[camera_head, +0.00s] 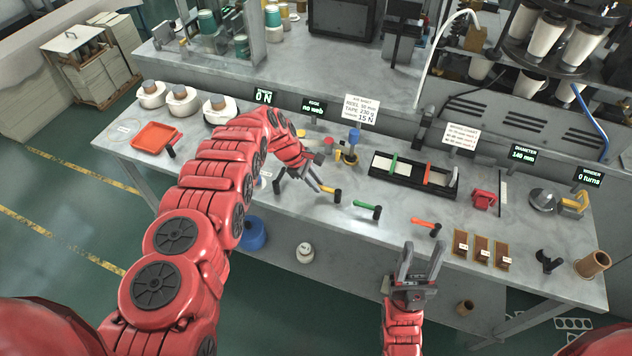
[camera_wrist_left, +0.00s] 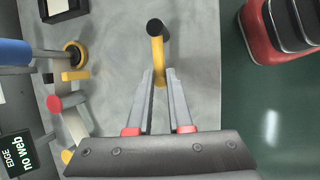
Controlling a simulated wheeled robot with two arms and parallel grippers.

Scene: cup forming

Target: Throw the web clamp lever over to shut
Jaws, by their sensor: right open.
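A yellow lever-like piece with a black end (camera_head: 331,193) lies on the bench by my left gripper; in the left wrist view its yellow bar (camera_wrist_left: 159,62) sits between the fingertips. I cannot tell for sure whether it is the web clamp lever. My left gripper (camera_head: 316,184) is low over the bench; its fingers (camera_wrist_left: 160,85) lie close on either side of the bar, and whether they touch it is unclear. My right gripper (camera_head: 421,262) is open and empty in front of the bench edge.
Green-and-black (camera_head: 367,209) and orange-and-black (camera_head: 426,226) handled pieces lie to the right. A small unit with a blue top (camera_head: 354,136) and a red knob (camera_wrist_left: 53,103) stands behind. A black tray (camera_head: 405,171) is further right. An orange tray (camera_head: 156,137) is far left.

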